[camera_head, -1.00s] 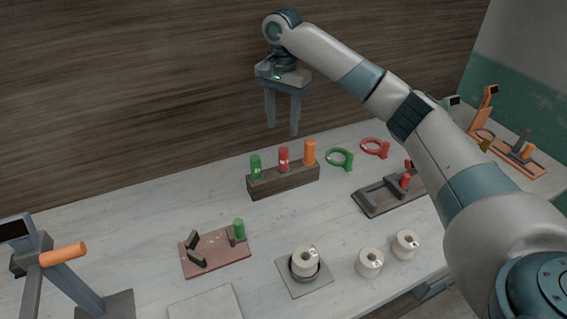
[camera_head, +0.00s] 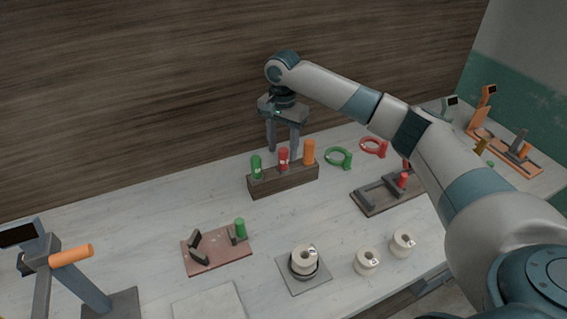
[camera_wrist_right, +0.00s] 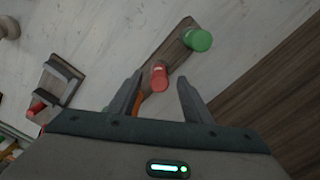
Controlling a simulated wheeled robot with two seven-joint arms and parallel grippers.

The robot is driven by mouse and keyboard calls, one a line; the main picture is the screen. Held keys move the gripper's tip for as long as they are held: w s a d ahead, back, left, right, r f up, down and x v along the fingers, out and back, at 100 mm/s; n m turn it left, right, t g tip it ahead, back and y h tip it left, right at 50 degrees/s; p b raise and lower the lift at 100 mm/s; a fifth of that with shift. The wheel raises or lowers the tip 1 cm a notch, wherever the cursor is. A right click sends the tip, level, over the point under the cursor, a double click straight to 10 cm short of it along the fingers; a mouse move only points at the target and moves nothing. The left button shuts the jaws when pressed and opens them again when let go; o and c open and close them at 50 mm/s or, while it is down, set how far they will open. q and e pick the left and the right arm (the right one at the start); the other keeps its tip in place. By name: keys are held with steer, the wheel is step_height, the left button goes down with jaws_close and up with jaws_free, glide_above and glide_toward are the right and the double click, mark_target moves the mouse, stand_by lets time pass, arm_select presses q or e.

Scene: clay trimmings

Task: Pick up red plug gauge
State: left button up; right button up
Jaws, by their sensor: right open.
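The red plug gauge (camera_head: 283,157) stands upright in a dark wooden block (camera_head: 284,182), between a green plug gauge (camera_head: 256,166) and an orange one (camera_head: 309,151). My right gripper (camera_head: 284,153) is open and points down, just above and around the top of the red gauge in the head view. In the right wrist view the red gauge (camera_wrist_right: 159,77) shows between the two spread fingers (camera_wrist_right: 158,88), apart from both. The green gauge (camera_wrist_right: 198,40) is beyond them there, and the orange one (camera_wrist_right: 138,103) is partly hidden by a finger. My left gripper is not in view.
Green (camera_head: 339,157) and red (camera_head: 374,147) ring gauges lie right of the block. A fixture with a red handle (camera_head: 386,192), a reddish plate (camera_head: 217,251) and several white rings (camera_head: 366,262) stand nearer. The table left of the block is clear.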

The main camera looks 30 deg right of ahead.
mark_target(284, 158)
steer(key=f+p, duration=0.2)
steer(key=f, duration=0.1)
steer(key=shift+d+f, duration=0.2)
steer(key=shift+f, duration=0.8)
steer(key=shift+w, duration=0.1)
jaws_close()
